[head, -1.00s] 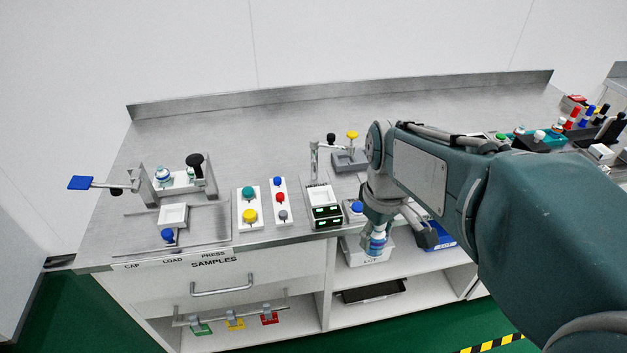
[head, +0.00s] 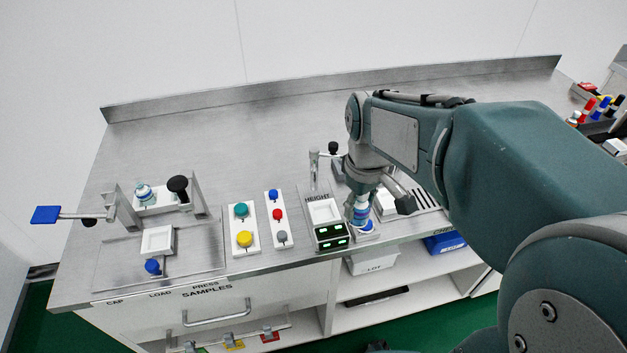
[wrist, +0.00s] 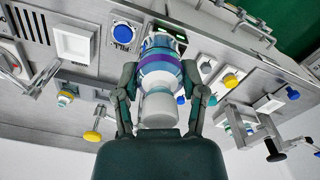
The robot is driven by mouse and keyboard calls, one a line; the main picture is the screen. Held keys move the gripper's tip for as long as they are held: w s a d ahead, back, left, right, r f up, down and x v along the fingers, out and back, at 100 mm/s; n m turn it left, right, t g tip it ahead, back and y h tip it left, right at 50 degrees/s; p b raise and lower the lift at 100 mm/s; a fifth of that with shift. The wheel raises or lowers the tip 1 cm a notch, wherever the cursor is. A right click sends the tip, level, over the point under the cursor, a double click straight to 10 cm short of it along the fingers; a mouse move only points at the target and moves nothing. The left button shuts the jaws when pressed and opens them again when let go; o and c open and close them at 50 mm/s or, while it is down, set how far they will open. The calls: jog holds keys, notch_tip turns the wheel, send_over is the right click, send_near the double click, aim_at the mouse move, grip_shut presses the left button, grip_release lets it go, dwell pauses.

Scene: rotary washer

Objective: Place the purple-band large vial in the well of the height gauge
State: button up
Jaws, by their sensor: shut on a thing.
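The large vial (head: 361,208) is held in my gripper (head: 368,200), just right of the height gauge in the head view. In the wrist view the vial (wrist: 158,70) shows a purple band and a teal band, with my fingers closed on both sides. The height gauge (head: 330,236) has green-lit displays at its front and a HEIGHT label. Its white square well (head: 323,211) looks empty. The vial hangs apart from the well, in front of a blue knob (head: 366,226) on a white plate. Whether the vial's lower end touches anything cannot be told.
Left of the gauge are two button panels (head: 243,228) (head: 276,215) and a press station (head: 157,240) with another vial (head: 144,194). A post (head: 314,168) with a black knob rises behind the well. A white dish (wrist: 75,42) lies on the vial's other side. The counter behind is clear.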

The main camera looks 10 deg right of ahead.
jog(key=w+a+f, duration=0.1)
jog(key=w+f, duration=0.2)
jog(key=w, duration=0.1)
jog(key=w+a+f, duration=0.1)
jog(key=w+f, duration=0.2)
jog(key=w, duration=0.1)
jog(key=w+a+f, duration=0.1)
jog(key=w+f, duration=0.2)
jog(key=w, duration=0.1)
jog(key=shift+a+f, duration=0.2)
jog(key=shift+f, duration=0.05)
jog(key=shift+s+f, duration=0.1)
jog(key=shift+f, duration=1.3)
jog(key=shift+f, duration=0.1)
jog(key=o, duration=1.2)
jog(key=shift+c, duration=0.2)
